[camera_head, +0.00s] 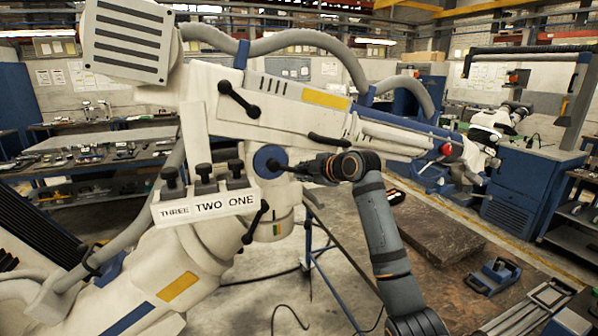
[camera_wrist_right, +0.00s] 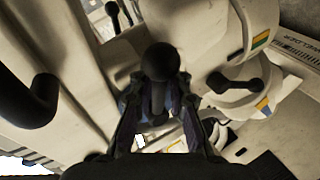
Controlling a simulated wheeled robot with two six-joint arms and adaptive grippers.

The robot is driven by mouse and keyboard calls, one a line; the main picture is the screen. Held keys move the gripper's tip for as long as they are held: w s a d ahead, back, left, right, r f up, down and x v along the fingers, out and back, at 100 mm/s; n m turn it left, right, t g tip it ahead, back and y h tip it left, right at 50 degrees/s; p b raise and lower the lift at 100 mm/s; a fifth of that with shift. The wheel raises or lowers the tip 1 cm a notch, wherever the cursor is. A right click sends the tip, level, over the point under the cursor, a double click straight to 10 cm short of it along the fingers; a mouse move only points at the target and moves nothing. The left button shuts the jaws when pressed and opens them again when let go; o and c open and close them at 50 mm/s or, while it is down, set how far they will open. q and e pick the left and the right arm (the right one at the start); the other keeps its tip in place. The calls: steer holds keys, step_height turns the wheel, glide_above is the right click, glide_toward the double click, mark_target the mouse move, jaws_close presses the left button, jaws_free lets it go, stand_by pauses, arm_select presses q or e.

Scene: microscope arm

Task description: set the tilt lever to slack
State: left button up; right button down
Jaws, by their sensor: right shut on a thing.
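A large cream microscope arm (camera_head: 215,90) fills the left and middle of the head view. A black lever sits on its blue round hub (camera_head: 268,155). My right gripper (camera_head: 298,170) reaches this hub from the right. In the right wrist view its fingers (camera_wrist_right: 158,110) are shut on the black ball-ended lever (camera_wrist_right: 160,60), whose knob stands up between them. Other black levers are on the upper arm (camera_head: 238,99) and the lower joint (camera_head: 256,222). No lever label for tilt or slack is readable. My left gripper is not in view.
A panel marked THREE, TWO, ONE (camera_head: 205,204) with black knobs hangs left of the hub. A black curved handle (camera_head: 328,140) is just above my gripper. A worn workbench (camera_head: 430,235) with tools stands at the right. Grey hoses run along the arm.

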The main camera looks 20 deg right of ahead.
steer(key=shift+d+r+n, duration=0.15)
steer(key=shift+r+n, duration=0.15)
steer(key=shift+r, duration=0.1)
steer(key=c, duration=1.5)
jaws_free()
steer(key=shift+w, duration=0.1)
steer(key=shift+o, duration=0.9)
steer(key=shift+d, duration=0.15)
steer(key=shift+w+d, duration=0.1)
steer(key=shift+d, duration=0.1)
steer(key=shift+s, duration=0.25)
steer(key=v, duration=1.1)
steer(key=shift+s, duration=0.2)
